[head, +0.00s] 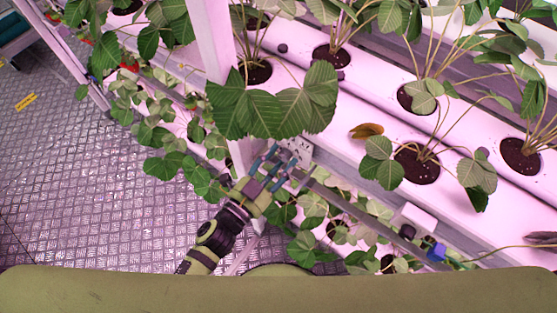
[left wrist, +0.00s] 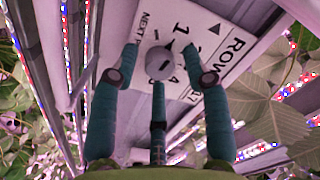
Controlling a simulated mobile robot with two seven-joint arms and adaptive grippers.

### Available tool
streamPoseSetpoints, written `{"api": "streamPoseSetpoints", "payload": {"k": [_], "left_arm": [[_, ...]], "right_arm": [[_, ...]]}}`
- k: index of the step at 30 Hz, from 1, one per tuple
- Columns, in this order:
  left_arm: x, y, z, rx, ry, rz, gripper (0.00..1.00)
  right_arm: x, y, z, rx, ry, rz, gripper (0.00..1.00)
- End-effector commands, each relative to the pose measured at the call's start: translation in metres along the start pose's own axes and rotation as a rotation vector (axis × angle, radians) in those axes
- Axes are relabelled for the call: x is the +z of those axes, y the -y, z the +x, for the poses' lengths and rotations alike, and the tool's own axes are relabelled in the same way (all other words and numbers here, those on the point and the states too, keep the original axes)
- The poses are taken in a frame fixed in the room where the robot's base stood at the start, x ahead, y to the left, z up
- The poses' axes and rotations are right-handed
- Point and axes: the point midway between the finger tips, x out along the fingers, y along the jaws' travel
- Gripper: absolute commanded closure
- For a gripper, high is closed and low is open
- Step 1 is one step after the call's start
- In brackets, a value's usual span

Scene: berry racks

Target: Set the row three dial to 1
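The row dial (left wrist: 159,63) is a round grey knob on a white label plate (left wrist: 222,50) in the left wrist view. The plate reads "ROW", with a 1 above and right of the knob; the row number is not readable. I cannot tell for certain where the knob points. My left gripper (left wrist: 160,62) has two teal fingers on either side of the knob and a third below it. The fingers look apart from the knob, with gaps at both sides. In the head view my left gripper (head: 279,164) is at the plate (head: 301,147) on the rack, covering the knob.
White grow channels (head: 345,110) with potted strawberry plants fill the right. A white post (head: 213,45) rises beside the plate. Leaves (head: 275,108) hang just above the gripper, and more (head: 312,204) lie below it. The metal floor (head: 65,150) at left is clear.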

Motion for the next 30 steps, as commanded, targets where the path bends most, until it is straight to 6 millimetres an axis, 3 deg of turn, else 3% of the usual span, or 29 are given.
{"api": "streamPoseSetpoints", "payload": {"k": [11, 24, 30], "left_arm": [[0.001, 0.0, -0.006, 0.001, 0.001, -0.001, 0.49], [0.0, -0.001, -0.091, 0.002, 0.003, -0.001, 0.49], [0.0, 0.0, -0.115, 0.001, 0.0, 0.0, 0.49]], "right_arm": [[0.001, 0.001, 0.0, -0.001, 0.001, -0.001, 0.06], [0.0, 0.001, 0.0, -0.002, 0.0, 0.0, 0.06], [0.0, 0.001, 0.0, -0.002, 0.0, 0.0, 0.06]]}}
